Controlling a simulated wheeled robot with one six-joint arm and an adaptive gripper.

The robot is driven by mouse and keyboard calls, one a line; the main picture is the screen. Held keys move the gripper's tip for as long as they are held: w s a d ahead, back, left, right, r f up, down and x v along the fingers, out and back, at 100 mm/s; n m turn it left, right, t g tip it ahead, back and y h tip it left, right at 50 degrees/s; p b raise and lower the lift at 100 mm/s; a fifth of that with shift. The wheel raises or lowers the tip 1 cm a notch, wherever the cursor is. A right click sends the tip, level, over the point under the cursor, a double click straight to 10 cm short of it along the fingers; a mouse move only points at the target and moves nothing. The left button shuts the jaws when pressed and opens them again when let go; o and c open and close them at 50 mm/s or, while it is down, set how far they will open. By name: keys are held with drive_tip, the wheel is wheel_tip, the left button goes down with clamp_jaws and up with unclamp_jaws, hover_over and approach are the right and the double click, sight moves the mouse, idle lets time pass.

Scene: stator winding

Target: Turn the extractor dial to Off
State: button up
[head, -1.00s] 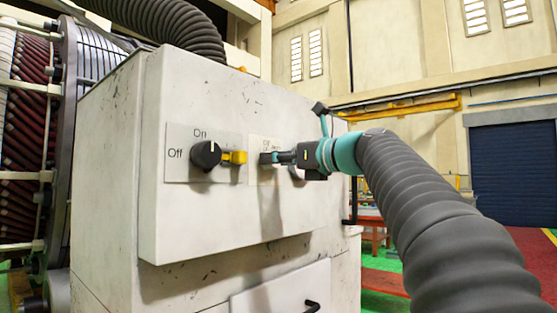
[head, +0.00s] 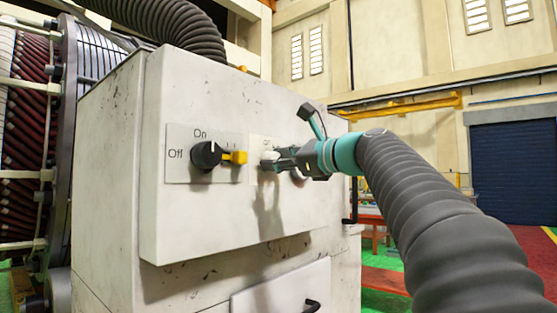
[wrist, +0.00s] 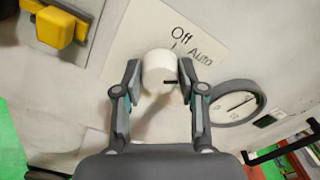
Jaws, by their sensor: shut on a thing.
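A white round dial (wrist: 158,68) sits on a pale label plate (wrist: 130,40) marked "Off" and "Auto" in the wrist view. A short black mark shows on the dial's lower right side, below the words. My gripper (wrist: 164,80) has one finger on each side of the dial and is shut on it. In the head view my gripper (head: 277,160) reaches in from the right. The white dial (head: 268,156) shows at its fingertips, and the fingers and wrist hide much of the label plate.
A round gauge (wrist: 237,102) lies close to the right finger. A black handle (head: 312,306) is below.

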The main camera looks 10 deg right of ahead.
drive_tip(key=n+b, duration=0.2)
drive_tip(key=n, duration=0.9)
drive_tip(key=shift+f, duration=0.1)
drive_tip(key=shift+b, duration=0.3)
idle(0.3)
drive_tip(key=o, duration=1.1)
drive_tip(key=shift+o, duration=0.2)
drive_tip(key=v, duration=1.2)
